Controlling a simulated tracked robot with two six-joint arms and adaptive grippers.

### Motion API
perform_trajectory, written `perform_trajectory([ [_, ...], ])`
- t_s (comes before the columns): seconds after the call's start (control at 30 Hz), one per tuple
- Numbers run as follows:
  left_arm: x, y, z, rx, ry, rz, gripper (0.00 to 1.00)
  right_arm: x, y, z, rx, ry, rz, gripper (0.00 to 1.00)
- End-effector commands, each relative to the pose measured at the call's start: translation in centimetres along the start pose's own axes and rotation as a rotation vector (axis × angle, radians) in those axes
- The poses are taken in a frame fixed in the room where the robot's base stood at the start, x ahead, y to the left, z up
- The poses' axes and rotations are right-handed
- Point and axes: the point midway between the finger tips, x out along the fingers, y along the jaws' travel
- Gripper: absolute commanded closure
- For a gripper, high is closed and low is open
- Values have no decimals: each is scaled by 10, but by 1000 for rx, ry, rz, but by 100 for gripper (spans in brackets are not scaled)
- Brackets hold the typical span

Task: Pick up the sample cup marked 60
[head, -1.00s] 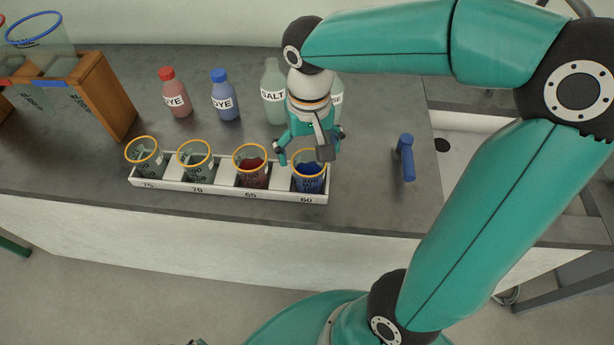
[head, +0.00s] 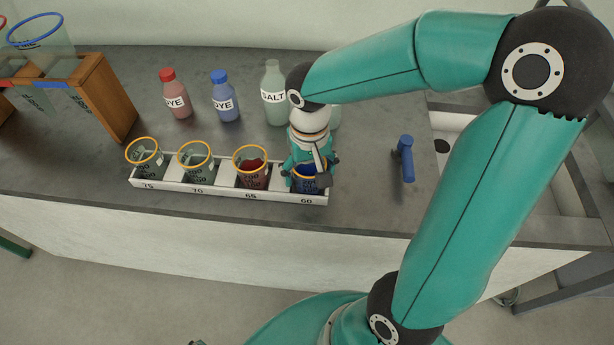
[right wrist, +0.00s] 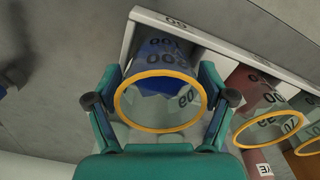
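The sample cup marked 60 (head: 309,188) is clear with an orange rim and blue liquid. It stands in the right-end slot of the white rack (head: 225,192), above the label 60. In the right wrist view the cup (right wrist: 163,72) is seen from above its rim, with 60 printed on its side. My right gripper (head: 307,176) is down at the cup and hides part of its rim in the head view. My left gripper is not in view.
The cup with red liquid (head: 250,172) stands just left, then the cups over 70 (head: 195,166) and 75 (head: 146,163). Behind are red (head: 176,98) and blue (head: 224,101) dye bottles and a salt bottle (head: 273,98). A blue-handled tap (head: 406,160) stands right.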

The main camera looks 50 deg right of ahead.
Motion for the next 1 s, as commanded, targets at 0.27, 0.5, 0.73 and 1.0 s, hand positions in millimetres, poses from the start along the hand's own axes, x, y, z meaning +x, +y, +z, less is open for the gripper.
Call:
perform_trajectory([
  [0.27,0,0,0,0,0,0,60,0,0,0,0,0,0,72],
  [0.5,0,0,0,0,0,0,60,-1,0,0,0,1,0,73],
  [0.73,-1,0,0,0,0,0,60,-11,0,-1,-1,3,0,73],
  [1.0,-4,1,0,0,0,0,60,-52,-1,-2,-1,7,-2,73],
])
